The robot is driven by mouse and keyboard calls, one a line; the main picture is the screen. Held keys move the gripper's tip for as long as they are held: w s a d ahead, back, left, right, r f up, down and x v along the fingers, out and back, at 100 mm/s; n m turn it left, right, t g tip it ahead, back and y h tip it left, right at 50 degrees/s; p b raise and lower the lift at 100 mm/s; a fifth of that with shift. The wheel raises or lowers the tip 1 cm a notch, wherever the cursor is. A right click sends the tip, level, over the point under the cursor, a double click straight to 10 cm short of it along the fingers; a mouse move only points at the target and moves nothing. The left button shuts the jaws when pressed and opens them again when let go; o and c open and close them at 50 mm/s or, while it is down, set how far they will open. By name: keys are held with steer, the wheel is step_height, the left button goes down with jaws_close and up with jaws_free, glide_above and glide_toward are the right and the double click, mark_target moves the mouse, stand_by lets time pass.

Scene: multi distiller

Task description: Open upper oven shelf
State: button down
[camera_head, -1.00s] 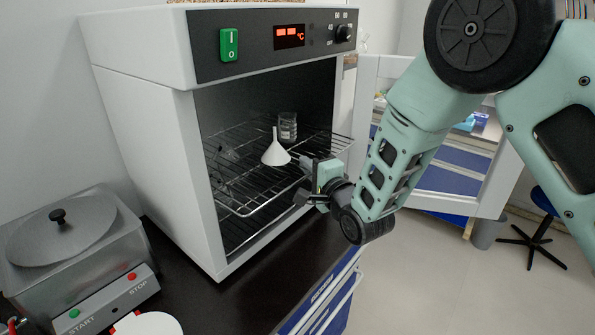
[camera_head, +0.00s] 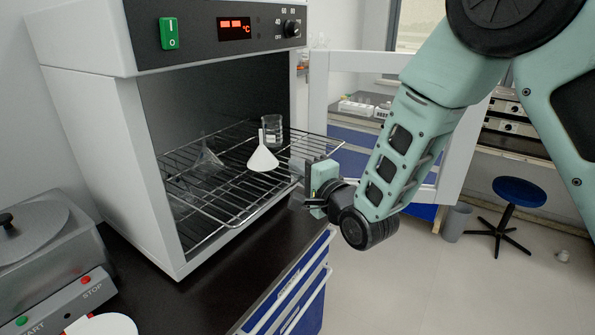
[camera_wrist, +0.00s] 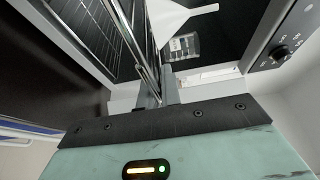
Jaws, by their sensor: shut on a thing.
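The upper oven shelf (camera_head: 222,200) is a wire rack pulled partly out past the front of the oven (camera_head: 95,130). My gripper (camera_head: 308,184) is shut on the shelf's front right part, outside the oven opening. In the wrist view the rack's wires (camera_wrist: 128,35) run into the gripper. A white funnel (camera_head: 263,157) and a glass beaker (camera_head: 272,130) stand on the shelf. A clear glass funnel (camera_head: 207,158) lies further left on it. The white funnel (camera_wrist: 172,14) and beaker (camera_wrist: 180,44) also show in the wrist view.
The oven door (camera_head: 452,150) stands open at the right. A lidded bath with START and STOP buttons (camera_head: 50,275) is at the lower left. The dark bench top (camera_head: 150,285) in front is mostly clear. A blue stool (camera_head: 520,192) and a bin (camera_head: 456,222) stand beyond.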

steer(key=c, duration=1.6)
jaws_free()
steer(key=b+v, duration=0.2)
steer(key=v, duration=0.5)
steer(key=shift+s, duration=0.25)
steer(key=shift+d, duration=0.1)
steer(key=s+a+f+n+g+h, duration=0.1)
steer(key=s+f+n+g+h, duration=0.35)
steer(key=s+n+g, duration=0.55)
steer(key=s+d+n+g+h, duration=0.2)
steer(key=s+n, duration=0.3)
steer(key=s, duration=0.4)
steer(key=s+d+n+g+h, duration=0.2)
steer(key=s+d+n+g, duration=0.1)
steer(key=s, duration=0.6)
steer(key=shift+s+d+r+n+g, duration=0.2)
steer(key=shift+s+d+n+g, duration=0.1)
steer(key=shift+d+n, duration=0.6)
